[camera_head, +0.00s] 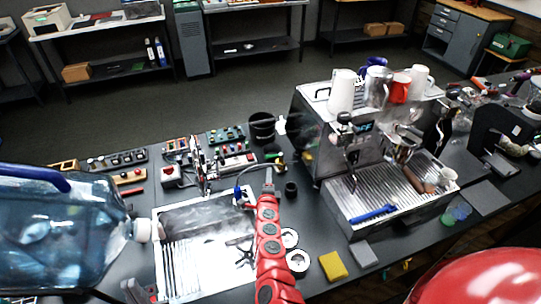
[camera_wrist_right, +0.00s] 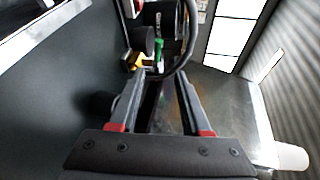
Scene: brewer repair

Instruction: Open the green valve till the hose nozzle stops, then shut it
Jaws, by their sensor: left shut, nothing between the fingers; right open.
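The green valve is small and partly hidden. A green part (camera_wrist_right: 158,48) beside a yellow piece (camera_wrist_right: 134,62) shows beyond my right fingertips in the right wrist view, and green also shows in the head view (camera_head: 279,160). My right gripper (camera_wrist_right: 161,75) is open, with nothing between its fingers. It points towards the green part and appears apart from it. I cannot make out the nozzle. My left gripper (camera_head: 138,291) seems to be at the lower left, below the blue water jug, shut and empty.
The water jug (camera_head: 60,235) lies on its side, its white cap towards a metal tray (camera_head: 158,262). An espresso machine (camera_head: 312,118) with cups on top stands to the right. A yellow sponge (camera_head: 333,266), a black bin (camera_head: 262,128) and small parts crowd the bench.

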